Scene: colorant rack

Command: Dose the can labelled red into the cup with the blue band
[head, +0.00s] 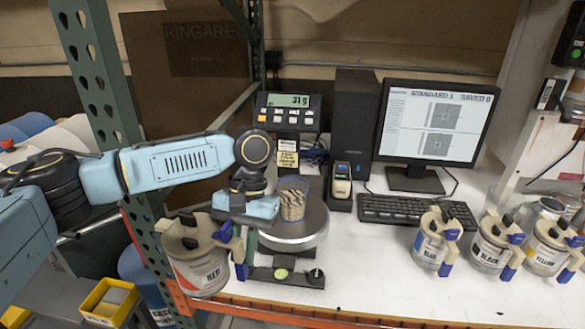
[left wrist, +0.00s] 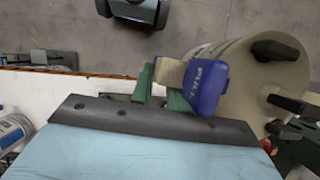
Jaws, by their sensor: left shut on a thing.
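In the left wrist view the green fingers (left wrist: 160,88) pinch that lever (left wrist: 205,88) and the can body (left wrist: 245,75) is on the right. I cannot tell whether the can touches the bench. A clear cup (head: 292,201) with a dark pattern and faint blue lines stands on the round scale plate (head: 297,238), right of the gripper. My right gripper is out of view.
Cans labelled blue (head: 429,249), black (head: 489,256) and yellow (head: 546,259) stand at the right. A scale display (head: 288,101), keyboard (head: 418,211) and monitor (head: 436,122) are behind. A green upright (head: 100,80) stands left. The white bench between scale and blue can is clear.

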